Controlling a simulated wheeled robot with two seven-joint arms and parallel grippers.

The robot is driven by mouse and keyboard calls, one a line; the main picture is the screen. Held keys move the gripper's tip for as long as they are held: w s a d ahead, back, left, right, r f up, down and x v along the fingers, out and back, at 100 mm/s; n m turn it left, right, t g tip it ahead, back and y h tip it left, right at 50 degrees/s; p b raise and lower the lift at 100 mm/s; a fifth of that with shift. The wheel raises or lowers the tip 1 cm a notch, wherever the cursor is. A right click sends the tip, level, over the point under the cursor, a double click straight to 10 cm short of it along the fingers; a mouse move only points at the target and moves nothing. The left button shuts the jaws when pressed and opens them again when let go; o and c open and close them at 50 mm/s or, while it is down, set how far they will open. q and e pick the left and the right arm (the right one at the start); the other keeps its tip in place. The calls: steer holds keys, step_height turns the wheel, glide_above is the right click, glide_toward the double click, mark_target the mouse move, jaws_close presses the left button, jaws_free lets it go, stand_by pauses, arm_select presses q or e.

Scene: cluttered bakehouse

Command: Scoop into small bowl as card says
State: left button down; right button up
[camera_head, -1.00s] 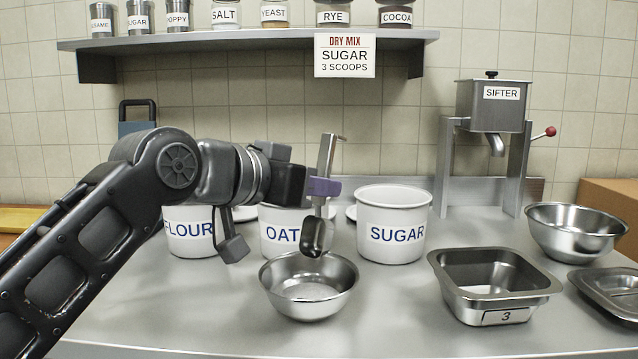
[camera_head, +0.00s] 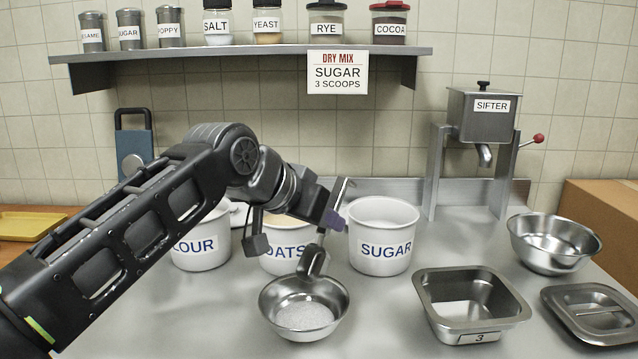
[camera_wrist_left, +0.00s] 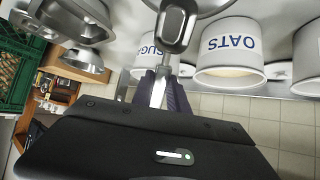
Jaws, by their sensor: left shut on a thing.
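The card (camera_head: 337,73) on the shelf edge reads "DRY MIX, SUGAR, 3 SCOOPS". My left gripper (camera_head: 333,217) is shut on the metal scoop (camera_head: 312,262), which also shows in the left wrist view (camera_wrist_left: 174,28). The scoop's head hangs tipped over the back rim of the small steel bowl (camera_head: 272,308). White grains lie in the bottom of the bowl. The white SUGAR bin (camera_head: 383,268) stands open behind and right of the bowl; its fill is hard to see. My right gripper is not in view.
OATS (camera_head: 278,262) and FLOUR (camera_head: 205,258) bins stand behind my left arm. At right are a steel pan marked 3 (camera_head: 425,292), another steel bowl (camera_head: 552,240), a lid-like tray (camera_head: 590,312) and the SIFTER (camera_head: 485,118). Jars line the shelf (camera_head: 240,52).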

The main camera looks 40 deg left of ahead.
arm_select(q)
steer(key=w+f+g+p, duration=0.1)
steer(key=g+p, duration=0.2)
steer(key=p, duration=0.6)
steer(key=w+g+p, duration=0.2)
steer(key=g+p, duration=0.2)
steer(key=p, duration=0.5)
steer(key=w+f+g+p, duration=0.1)
steer(key=g+p, duration=0.2)
steer(key=p, duration=0.5)
steer(key=shift+w+a+f+p, duration=0.1)
steer(key=shift+w+f+p, duration=0.25)
steer(key=shift+p, duration=0.05)
